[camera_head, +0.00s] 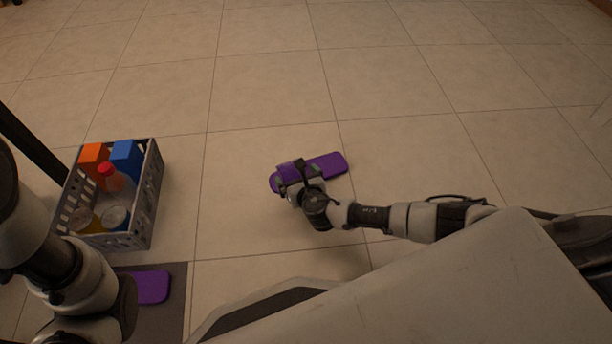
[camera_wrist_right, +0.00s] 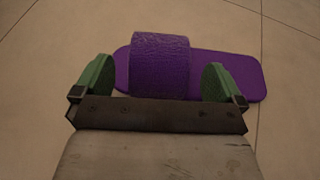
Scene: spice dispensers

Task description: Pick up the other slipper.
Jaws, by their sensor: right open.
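A purple slipper (camera_head: 328,165) lies flat on the tiled floor near the middle of the head view. In the right wrist view, the slipper (camera_wrist_right: 228,70) shows its wide strap (camera_wrist_right: 160,62) between my fingertips. My right gripper (camera_head: 300,169) is open over the strap end, and its green fingers (camera_wrist_right: 158,82) stand on either side of the strap. I cannot tell whether they touch it. Another purple slipper (camera_head: 152,287) lies on a dark mat at the lower left, partly hidden by my left arm. My left gripper is not in view.
A grey basket (camera_head: 142,211) with an orange box, a blue box and bottles stands on the floor at the left. The dark mat (camera_head: 174,322) lies in front of it. The floor beyond the slipper is clear.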

